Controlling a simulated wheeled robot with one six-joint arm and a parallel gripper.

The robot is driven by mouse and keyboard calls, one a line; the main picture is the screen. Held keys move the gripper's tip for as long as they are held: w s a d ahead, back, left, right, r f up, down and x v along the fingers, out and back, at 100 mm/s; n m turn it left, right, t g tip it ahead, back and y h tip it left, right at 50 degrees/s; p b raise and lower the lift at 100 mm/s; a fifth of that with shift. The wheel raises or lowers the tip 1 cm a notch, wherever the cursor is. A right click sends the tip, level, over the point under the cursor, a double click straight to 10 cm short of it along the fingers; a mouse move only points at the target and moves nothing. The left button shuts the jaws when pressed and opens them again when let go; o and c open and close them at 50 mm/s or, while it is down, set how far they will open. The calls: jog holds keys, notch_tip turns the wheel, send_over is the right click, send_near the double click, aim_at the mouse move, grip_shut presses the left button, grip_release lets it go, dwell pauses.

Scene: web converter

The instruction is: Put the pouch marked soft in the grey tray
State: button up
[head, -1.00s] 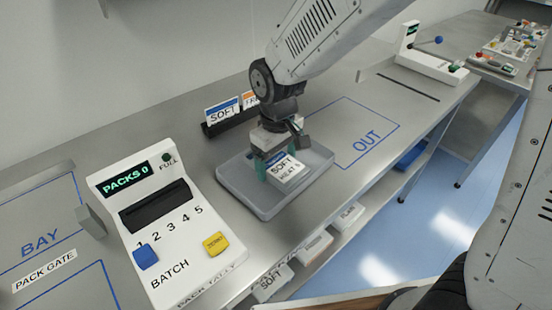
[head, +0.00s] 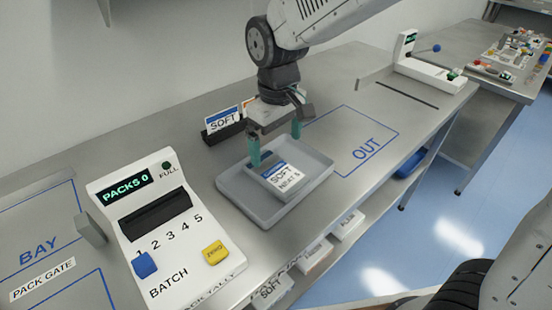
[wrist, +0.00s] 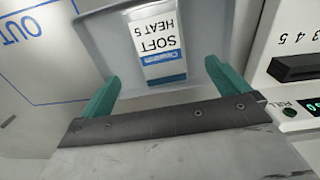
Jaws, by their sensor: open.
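The pouch marked SOFT (head: 283,178) is white with a blue band and lies in the grey tray (head: 232,190). In the wrist view the pouch (wrist: 158,45) lies in the tray (wrist: 215,35), beyond my fingertips. My gripper (head: 275,145) is above the tray's back part, with its two green fingers spread apart and nothing between them. In the wrist view the open fingers (wrist: 158,85) stand on either side of the pouch's near end, apart from it.
The white counter (head: 165,225) showing PACKS 0 stands left of the tray. A card holder (head: 222,127) with a SOFT card stands behind it. The outlined OUT area (head: 352,140) to the right is clear. Labelled bins (head: 315,255) sit below the bench edge.

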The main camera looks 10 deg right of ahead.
jog(key=shift+r, duration=1.95)
jog(key=s+d+r+m, duration=0.45)
jog(key=s+d, duration=0.45)
jog(key=d, duration=0.5)
jog(key=s+d+m+t, duration=0.1)
jog(key=s+d+m, duration=0.2)
jog(key=s+d, duration=0.3)
jog(key=s, duration=0.4)
jog(key=shift+s+d+f, duration=0.3)
jog(key=shift+f, duration=0.05)
